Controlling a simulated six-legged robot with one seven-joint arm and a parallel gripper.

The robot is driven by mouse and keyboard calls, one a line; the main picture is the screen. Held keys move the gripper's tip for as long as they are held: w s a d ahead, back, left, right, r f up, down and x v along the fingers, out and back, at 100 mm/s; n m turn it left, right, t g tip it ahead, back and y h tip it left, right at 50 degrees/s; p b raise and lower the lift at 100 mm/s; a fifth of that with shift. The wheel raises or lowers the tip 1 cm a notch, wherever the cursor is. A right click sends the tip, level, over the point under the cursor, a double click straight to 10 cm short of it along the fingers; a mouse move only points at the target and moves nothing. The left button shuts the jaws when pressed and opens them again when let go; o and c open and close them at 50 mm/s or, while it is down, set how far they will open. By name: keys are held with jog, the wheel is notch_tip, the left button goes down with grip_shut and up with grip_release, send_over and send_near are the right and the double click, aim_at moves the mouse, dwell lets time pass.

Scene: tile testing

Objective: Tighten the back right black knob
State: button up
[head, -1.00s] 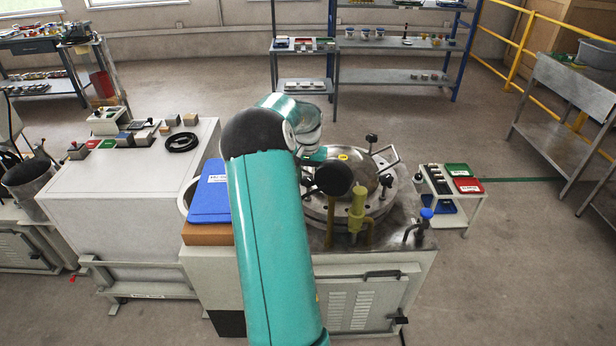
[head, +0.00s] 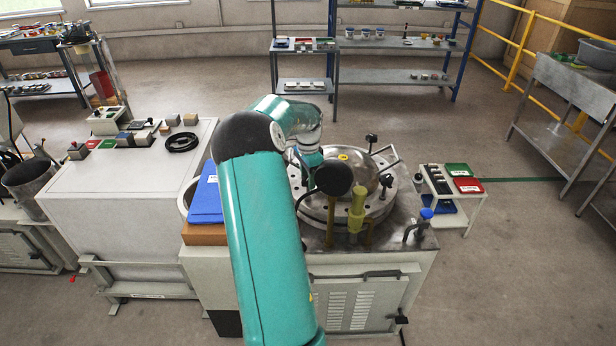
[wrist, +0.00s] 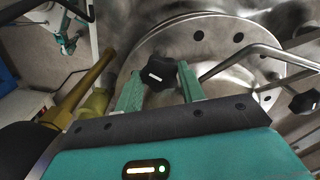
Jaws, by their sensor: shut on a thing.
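A round metal lid (head: 312,208) sits on the machine, and it also shows in the wrist view (wrist: 222,62). In the wrist view my gripper (wrist: 160,86) has its two teal fingers on either side of a black knob (wrist: 159,72) near the lid's rim and is shut on it. In the head view my arm hides this knob and the fingers, so I cannot tell which knob it is there. Two other black knobs show free in the head view, one at the far right of the lid (head: 371,138) and one nearer (head: 386,181). Another knob (wrist: 304,101) shows in the wrist view.
A bent metal handle (wrist: 262,52) rises from the lid beside the gripper. A yellow-green post (head: 356,210) stands at the lid's near side. A blue-topped valve (head: 426,214) is at the machine's right corner. A blue binder (head: 206,200) lies left of my arm.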

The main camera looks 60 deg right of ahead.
jog(key=m, duration=0.4)
jog(key=shift+m, duration=0.4)
dwell(0.4)
jog(key=o, duration=1)
jog(key=shift+r, duration=0.15)
notch_tip(320, 180, up, 14)
jog(key=shift+f, duration=0.2)
